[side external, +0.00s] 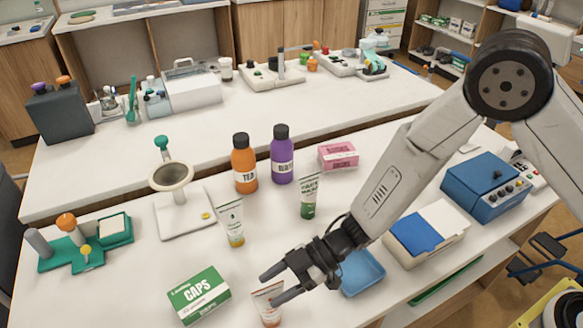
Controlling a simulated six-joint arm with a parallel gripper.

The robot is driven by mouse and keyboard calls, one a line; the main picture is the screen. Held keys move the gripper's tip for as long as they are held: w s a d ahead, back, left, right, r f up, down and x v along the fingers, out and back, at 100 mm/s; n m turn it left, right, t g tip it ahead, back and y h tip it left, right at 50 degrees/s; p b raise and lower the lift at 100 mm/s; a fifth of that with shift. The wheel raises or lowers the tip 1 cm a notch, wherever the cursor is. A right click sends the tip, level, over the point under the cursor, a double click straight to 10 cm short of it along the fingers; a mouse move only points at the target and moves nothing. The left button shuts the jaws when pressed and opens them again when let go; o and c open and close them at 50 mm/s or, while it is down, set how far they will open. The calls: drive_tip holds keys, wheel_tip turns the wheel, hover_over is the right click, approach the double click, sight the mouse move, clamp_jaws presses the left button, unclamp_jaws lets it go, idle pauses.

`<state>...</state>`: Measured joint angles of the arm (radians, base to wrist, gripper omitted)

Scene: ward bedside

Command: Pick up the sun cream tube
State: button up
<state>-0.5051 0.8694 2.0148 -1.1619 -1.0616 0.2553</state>
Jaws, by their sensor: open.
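Three tubes stand upright on the white bench. One white tube with an orange-red cap (268,310) is at the front, right at my gripper. Another tube with a yellow-orange cap (231,223) stands farther back to the left, and a green-capped tube (309,197) stands behind to the right. The labels are too small for me to tell which is the sun cream. My gripper (268,290) is open, its fingers pointing left. The front tube's upper part shows between the fingertips, and one finger crosses in front of it. I cannot tell if they touch.
A green and white CAPS box (199,295) lies just left of the front tube. A blue tray (361,272) is right of my gripper. An orange bottle (244,165), a purple bottle (282,156) and a pink box (338,156) stand farther back. The bench middle is mostly clear.

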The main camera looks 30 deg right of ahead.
drive_tip(key=shift+x, duration=0.95)
clamp_jaws()
idle(1.0)
